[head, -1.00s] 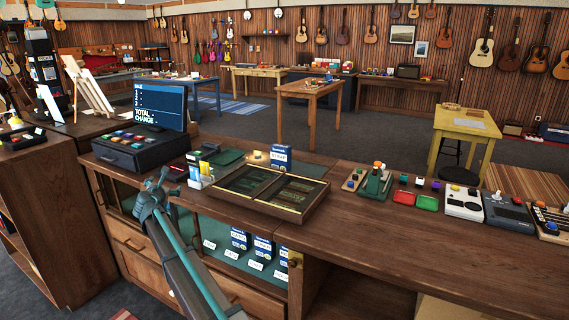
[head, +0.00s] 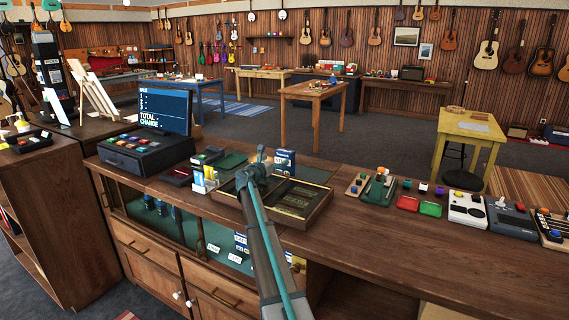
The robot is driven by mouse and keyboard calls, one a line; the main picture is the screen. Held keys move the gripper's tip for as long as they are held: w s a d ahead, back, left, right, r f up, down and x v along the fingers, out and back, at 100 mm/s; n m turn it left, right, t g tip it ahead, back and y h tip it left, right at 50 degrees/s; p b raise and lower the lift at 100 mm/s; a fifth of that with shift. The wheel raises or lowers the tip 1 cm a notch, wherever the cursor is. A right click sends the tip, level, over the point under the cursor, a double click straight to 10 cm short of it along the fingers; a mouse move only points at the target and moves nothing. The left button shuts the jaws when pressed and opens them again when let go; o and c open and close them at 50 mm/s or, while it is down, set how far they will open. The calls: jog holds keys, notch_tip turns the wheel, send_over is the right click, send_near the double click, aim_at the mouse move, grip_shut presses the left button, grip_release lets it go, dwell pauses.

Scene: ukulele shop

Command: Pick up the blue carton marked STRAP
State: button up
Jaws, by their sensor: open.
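A small blue-and-white carton (head: 286,159) stands upright on the wooden counter, at the back edge of the tray on a green mat. Its lettering is too small to read surely now. My gripper (head: 260,156) is just left of the carton in the picture, over the tray's left part, and overlaps its left edge. It is open and holds nothing. Its fingers are small and partly hidden by my arm. Whether it touches the carton cannot be told. More blue cartons (head: 240,242) stand in the glass-fronted case below the counter, partly hidden by my arm.
The shallow, dark divided tray (head: 315,211) lies under my gripper. A card holder (head: 199,181) and a till with a screen (head: 160,108) stand left. Red and green trays (head: 430,209) and small devices (head: 467,207) lie right. Bare counter (head: 350,225) lies in front.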

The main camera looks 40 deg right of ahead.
aim_at(282, 155)
jog(key=p+x, duration=0.2)
jog(key=x, duration=0.6)
jog(key=shift+s+d, duration=0.1)
jog(key=shift+s, duration=0.05)
jog(key=c, duration=1)
